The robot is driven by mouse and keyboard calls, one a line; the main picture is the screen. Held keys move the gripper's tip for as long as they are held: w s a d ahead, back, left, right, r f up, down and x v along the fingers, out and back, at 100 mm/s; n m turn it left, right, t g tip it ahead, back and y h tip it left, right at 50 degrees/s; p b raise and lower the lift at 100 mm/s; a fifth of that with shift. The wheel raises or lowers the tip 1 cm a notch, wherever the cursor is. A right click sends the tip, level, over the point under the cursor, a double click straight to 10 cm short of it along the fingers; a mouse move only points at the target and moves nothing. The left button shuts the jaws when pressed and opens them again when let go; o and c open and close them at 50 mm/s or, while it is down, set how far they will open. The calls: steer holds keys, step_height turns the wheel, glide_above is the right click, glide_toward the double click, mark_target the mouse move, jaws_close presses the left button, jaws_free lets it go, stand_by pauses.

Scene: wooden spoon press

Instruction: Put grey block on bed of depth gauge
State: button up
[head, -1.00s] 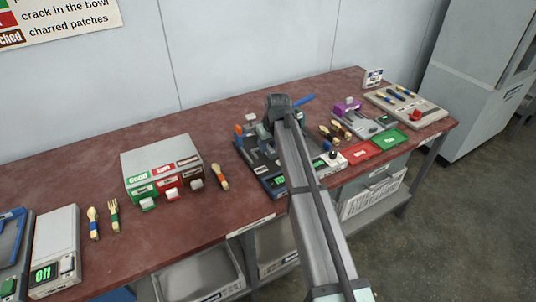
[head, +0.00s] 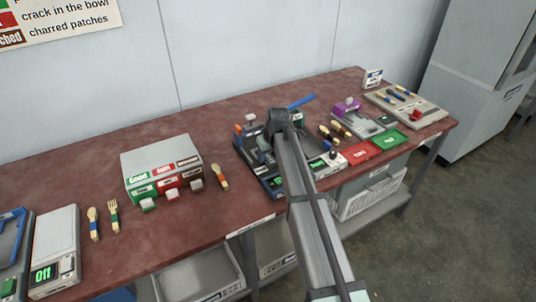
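A dark station with blue-edged parts and green displays (head: 277,181) stands right of the table's middle. It may hold the depth gauge, but my arm covers much of it and I cannot tell its bed apart. A small grey-green piece (head: 264,144) shows on it just left of my arm; I cannot tell if this is the grey block. The dark end of my arm (head: 281,121) is over the station's back part. My gripper's fingers are hidden there, so I cannot see whether they are open or hold anything.
A grey box with Good, red and brown labels (head: 160,162) stands left, with a wooden spoon (head: 219,177) beside it. A purple-topped device (head: 347,108), red tray (head: 360,153) and green tray (head: 390,139) lie right. Bare red tabletop (head: 70,165) is free at back left.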

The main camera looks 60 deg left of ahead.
steer(key=shift+o, duration=0.9)
steer(key=shift+r, duration=0.15)
steer(key=v, duration=1.2)
